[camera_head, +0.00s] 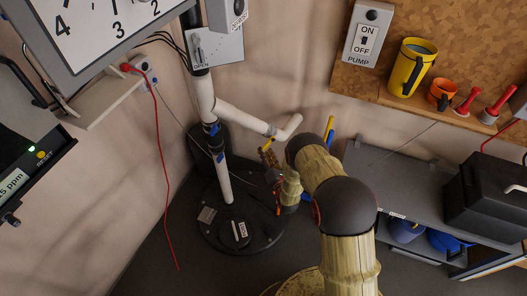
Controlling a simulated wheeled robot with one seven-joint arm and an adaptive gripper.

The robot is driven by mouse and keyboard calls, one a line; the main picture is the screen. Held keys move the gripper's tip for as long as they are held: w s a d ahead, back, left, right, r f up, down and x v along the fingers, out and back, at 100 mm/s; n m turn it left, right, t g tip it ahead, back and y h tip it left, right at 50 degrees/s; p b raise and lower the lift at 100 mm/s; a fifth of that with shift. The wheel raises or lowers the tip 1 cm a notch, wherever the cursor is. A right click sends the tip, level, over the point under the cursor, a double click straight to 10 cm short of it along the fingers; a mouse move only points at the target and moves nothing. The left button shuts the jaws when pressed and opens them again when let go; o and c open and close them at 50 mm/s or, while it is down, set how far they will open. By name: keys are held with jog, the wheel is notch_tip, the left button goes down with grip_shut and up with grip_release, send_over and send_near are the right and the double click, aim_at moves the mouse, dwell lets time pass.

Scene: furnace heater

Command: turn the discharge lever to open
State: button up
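A grey panel (226,47) on the upright pipe has a small lever (197,45) at its left side, with the word OPEN below it. I cannot tell for sure that this is the discharge lever. A pale side pipe (245,120) branches off to the right and ends in a bent spout. A small yellow piece (267,144) shows under the spout, beside my gripper. My gripper (268,160) is low in the middle, below and right of the panel and apart from it. Its fingers are small and partly blend with the arm, so their opening is unclear.
A round black base (240,232) stands under the pipe. A clock-like dial (95,25) hangs at upper left, and a red cable (160,150) runs down the wall.

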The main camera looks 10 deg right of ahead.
jog(key=shift+w+a+b, duration=0.2)
jog(key=shift+w+b, duration=0.1)
jog(key=shift+w, duration=1.15)
jog(key=shift+c, duration=0.8)
grip_shut()
